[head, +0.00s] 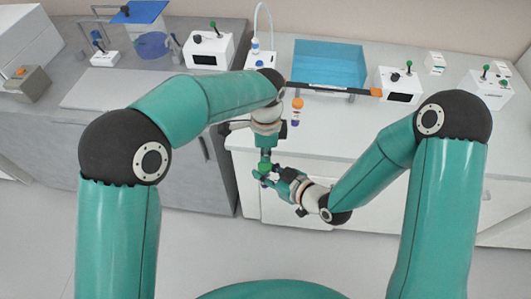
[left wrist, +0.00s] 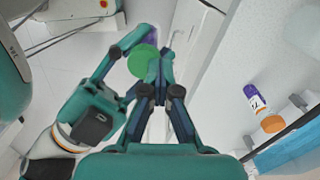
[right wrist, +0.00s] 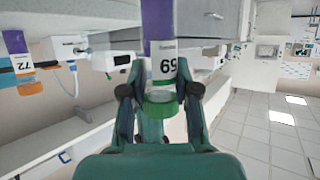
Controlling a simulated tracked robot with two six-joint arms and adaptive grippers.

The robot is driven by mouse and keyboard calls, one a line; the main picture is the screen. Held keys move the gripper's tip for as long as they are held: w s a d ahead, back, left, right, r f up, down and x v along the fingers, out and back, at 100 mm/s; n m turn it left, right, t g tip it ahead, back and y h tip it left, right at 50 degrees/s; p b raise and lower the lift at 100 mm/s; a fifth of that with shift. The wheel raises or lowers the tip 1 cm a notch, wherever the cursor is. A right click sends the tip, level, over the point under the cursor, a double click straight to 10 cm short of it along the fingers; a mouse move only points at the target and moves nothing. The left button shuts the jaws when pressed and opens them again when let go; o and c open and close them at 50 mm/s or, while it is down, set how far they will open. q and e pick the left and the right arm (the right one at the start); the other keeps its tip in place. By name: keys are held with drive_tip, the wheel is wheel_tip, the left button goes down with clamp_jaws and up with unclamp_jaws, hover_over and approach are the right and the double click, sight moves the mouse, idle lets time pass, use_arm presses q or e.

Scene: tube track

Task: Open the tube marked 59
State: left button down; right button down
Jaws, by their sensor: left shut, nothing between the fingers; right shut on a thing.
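A tube with a purple body, white label and green cap (right wrist: 160,108) is held by my right gripper (right wrist: 160,95). In the right wrist view its label (right wrist: 165,68) reads like 69, but it may be upside down, so I cannot tell 59 from 69. The green cap shows from above in the left wrist view (left wrist: 143,61). My left gripper (left wrist: 164,62) is shut and empty, its tips right beside the cap; contact is unclear. In the head view the left gripper (head: 265,161) points down over the right gripper (head: 270,173), in front of the bench.
An orange-capped tube (head: 297,108) is at the bench front; it also shows in the right wrist view (right wrist: 22,65). A blue bin (head: 330,66) and white boxes (head: 398,84) stand behind. The white bench top (head: 345,135) is mostly clear.

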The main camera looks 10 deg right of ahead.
use_arm(q)
drive_tip(key=shift+s+a+f, duration=0.15)
drive_tip(key=shift+s+f, duration=0.05)
drive_tip(key=shift+f, duration=0.15)
drive_tip(key=c, duration=1.3)
unclamp_jaws()
drive_tip(key=shift+r, duration=0.1)
